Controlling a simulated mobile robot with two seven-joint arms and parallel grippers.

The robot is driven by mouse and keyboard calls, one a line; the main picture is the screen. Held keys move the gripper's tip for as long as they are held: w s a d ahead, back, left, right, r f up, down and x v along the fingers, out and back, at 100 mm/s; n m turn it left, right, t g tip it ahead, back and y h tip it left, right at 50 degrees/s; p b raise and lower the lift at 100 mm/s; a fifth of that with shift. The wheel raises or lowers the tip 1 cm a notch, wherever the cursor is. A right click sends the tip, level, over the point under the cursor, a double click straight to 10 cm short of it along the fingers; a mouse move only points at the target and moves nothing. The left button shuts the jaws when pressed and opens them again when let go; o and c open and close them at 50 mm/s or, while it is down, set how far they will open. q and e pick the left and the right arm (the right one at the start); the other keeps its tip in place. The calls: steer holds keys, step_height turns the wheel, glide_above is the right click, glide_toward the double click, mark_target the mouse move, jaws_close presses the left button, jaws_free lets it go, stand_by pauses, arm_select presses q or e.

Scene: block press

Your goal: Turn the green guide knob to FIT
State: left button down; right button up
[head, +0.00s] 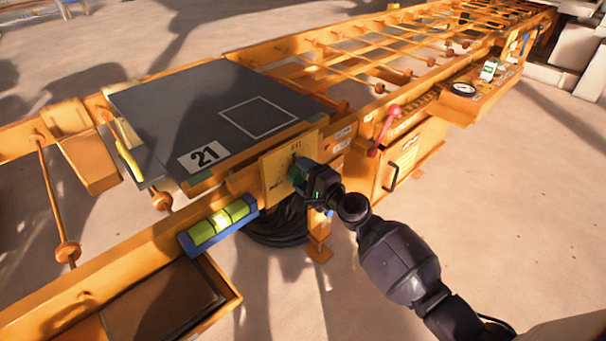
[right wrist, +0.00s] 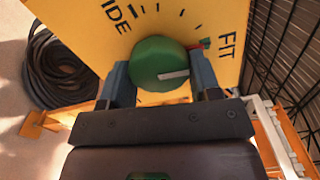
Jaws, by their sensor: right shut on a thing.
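The green guide knob (right wrist: 158,62) sits on a yellow dial plate (right wrist: 100,15). FIT is printed at the plate's right and a partly cut-off word ending in IDE at its upper left. The knob's white line points right and slightly up, below the red and green mark beside FIT. My right gripper (right wrist: 161,80) is shut on the knob, one finger on each side. In the head view, the plate (head: 275,179) is on the orange frame's near side, and my right gripper (head: 311,181) hides most of the knob. My left gripper is out of view.
A dark plate marked 21 (head: 228,104) lies on the frame behind the dial. A blue-edged level (head: 219,226) is left of it. A red-knobbed lever (head: 383,130) stands right. Coiled black hose (head: 277,226) lies below. Open floor is at the lower right.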

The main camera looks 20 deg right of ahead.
steer(key=o, duration=0.9)
steer(key=shift+s, duration=0.1)
steer(key=shift+s+d, duration=0.15)
steer(key=shift+s, duration=0.1)
steer(key=v, duration=1)
steer(key=shift+r, duration=0.1)
